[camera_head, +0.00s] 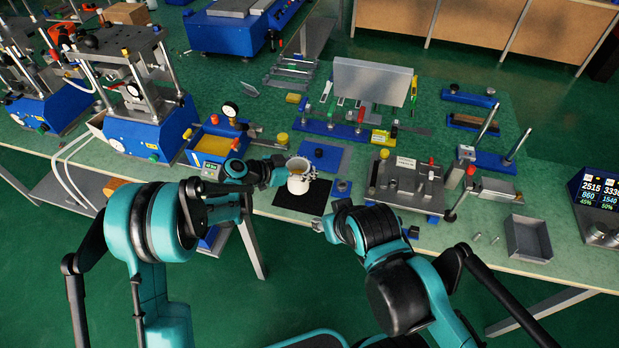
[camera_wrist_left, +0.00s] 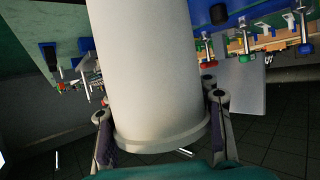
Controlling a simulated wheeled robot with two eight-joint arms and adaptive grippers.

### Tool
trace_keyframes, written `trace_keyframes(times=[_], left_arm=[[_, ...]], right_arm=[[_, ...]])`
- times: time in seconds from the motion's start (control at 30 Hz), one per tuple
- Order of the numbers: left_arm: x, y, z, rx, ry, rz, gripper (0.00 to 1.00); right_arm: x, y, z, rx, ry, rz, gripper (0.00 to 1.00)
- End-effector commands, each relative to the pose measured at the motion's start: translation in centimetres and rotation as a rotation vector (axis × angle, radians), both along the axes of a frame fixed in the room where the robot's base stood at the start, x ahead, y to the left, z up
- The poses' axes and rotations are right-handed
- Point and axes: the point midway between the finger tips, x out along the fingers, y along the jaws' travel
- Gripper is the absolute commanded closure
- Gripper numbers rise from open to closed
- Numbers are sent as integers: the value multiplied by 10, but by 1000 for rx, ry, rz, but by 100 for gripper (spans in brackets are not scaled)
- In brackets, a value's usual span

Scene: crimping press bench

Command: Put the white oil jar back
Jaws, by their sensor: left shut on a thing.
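The white oil jar (camera_head: 298,184) is at the black mat (camera_head: 295,206) near the front edge of the bench, open top up with something yellowish inside. I cannot tell whether its base touches the mat. My left gripper (camera_head: 284,172) comes in from the left and is shut on the jar. In the left wrist view the jar (camera_wrist_left: 150,75) fills the middle, with the fingers of my left gripper (camera_wrist_left: 160,135) on both sides of it. My right gripper (camera_head: 323,228) is apart from the jar, at the bench's front edge; its fingers are too small to read.
A blue plate (camera_head: 327,155) lies just behind the mat. A blue press unit with a yellow top (camera_head: 213,146) stands to the left. A steel fixture (camera_head: 407,183) with red and yellow knobs and a grey tray (camera_head: 528,238) stand to the right.

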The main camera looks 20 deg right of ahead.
Motion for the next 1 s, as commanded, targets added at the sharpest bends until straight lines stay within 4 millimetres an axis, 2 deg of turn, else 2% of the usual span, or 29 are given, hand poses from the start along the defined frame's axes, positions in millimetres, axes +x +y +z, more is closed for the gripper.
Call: trace_keyframes(times=[0.27, 0.67, 0.7, 0.77, 0.8, 1.0], left_arm=[[0, 0, -38, 0, 0, 0, 100], [0, 0, -43, 0, 1, 0, 100], [0, 0, -42, 0, 0, 0, 50], [0, 0, -42, 0, 0, 0, 34], [0, 0, -42, 0, 0, 0, 28], [0, 0, -42, 0, 0, 0, 28]], right_arm=[[0, 0, -20, 0, 0, 0, 60], [0, 0, -23, 0, 0, 0, 60], [0, 0, -22, 0, 0, 0, 60], [0, 0, -21, 0, 0, 0, 60], [0, 0, -21, 0, 0, 0, 60], [0, 0, -21, 0, 0, 0, 60]])
